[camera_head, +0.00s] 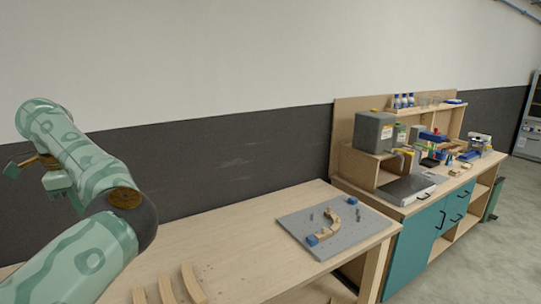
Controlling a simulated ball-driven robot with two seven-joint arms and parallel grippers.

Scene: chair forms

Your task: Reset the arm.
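My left arm (85,165), pale green with darker markings, comes in from the lower left. It bends at a dark elbow joint and reaches back up and left. Its gripper end (36,172) is at the far left, in front of the dark lower wall and well away from the things on the table. Small dark green parts and a brown part show there, too small to tell open from shut. I see nothing held there. My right arm and gripper are not in view.
A wooden table (240,235) bears a grey board (340,243) with a curved wooden piece (328,228) and blue blocks. Curved wooden strips (192,283) lie near its front. A teal-fronted workbench (418,245) with equipment stands right. The table's middle is clear.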

